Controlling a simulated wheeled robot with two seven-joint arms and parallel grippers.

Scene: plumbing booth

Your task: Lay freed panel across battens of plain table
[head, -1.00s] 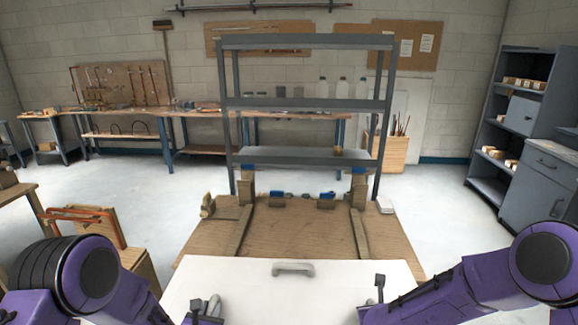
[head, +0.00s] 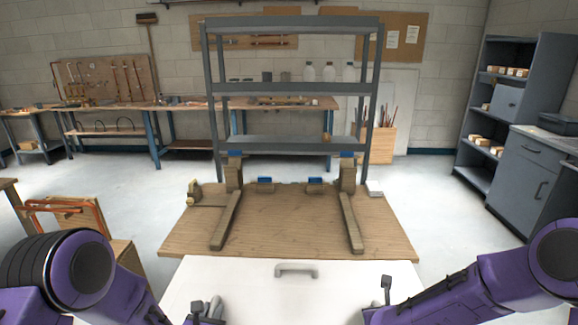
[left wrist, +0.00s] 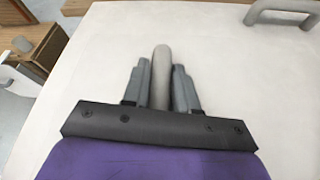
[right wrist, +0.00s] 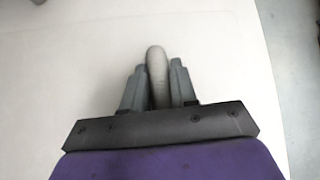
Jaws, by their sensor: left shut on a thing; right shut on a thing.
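The white panel (head: 300,296) is held level in front of me at the near edge of the head view. A grey handle (head: 296,270) stands on its far side. My left gripper (head: 208,306) is shut on a grey handle of the panel, which shows between the fingers in the left wrist view (left wrist: 161,75). My right gripper (right wrist: 157,82) is shut on another grey handle (right wrist: 156,62). The plain wooden table (head: 290,225) lies beyond the panel. Two battens, left (head: 226,222) and right (head: 351,222), run along its top. The panel hides the table's near part.
A grey shelf rack (head: 290,88) stands behind the table. Blocks with blue parts (head: 265,184) sit along the table's far edge. A wooden stand with an orange frame (head: 70,215) is at left, grey cabinets (head: 535,165) at right.

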